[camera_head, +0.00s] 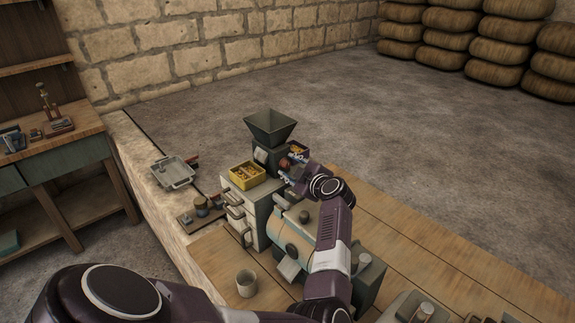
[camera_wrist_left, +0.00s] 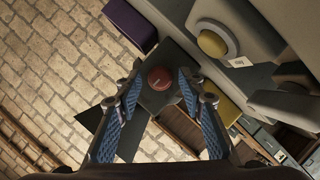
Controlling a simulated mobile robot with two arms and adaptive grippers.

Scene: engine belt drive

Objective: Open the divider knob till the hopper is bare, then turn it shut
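The dark funnel-shaped hopper (camera_head: 270,127) stands on top of a machine in the head view. Its inner walls look plain, but I cannot see its bottom clearly. A round red knob (camera_wrist_left: 160,78) shows on a dark block in the left wrist view; a small red spot (camera_head: 284,163) shows beside my gripper in the head view. My left gripper (camera_head: 293,168) is at the right side of the machine below the hopper. In the left wrist view its two blue-padded fingers (camera_wrist_left: 158,92) are apart, with the knob between and beyond their tips. My right gripper is out of view.
A cup (camera_head: 246,283) stands in front. A metal tray (camera_head: 174,172) lies on the stone ledge. The wooden bench (camera_head: 430,265) is partly clear at right.

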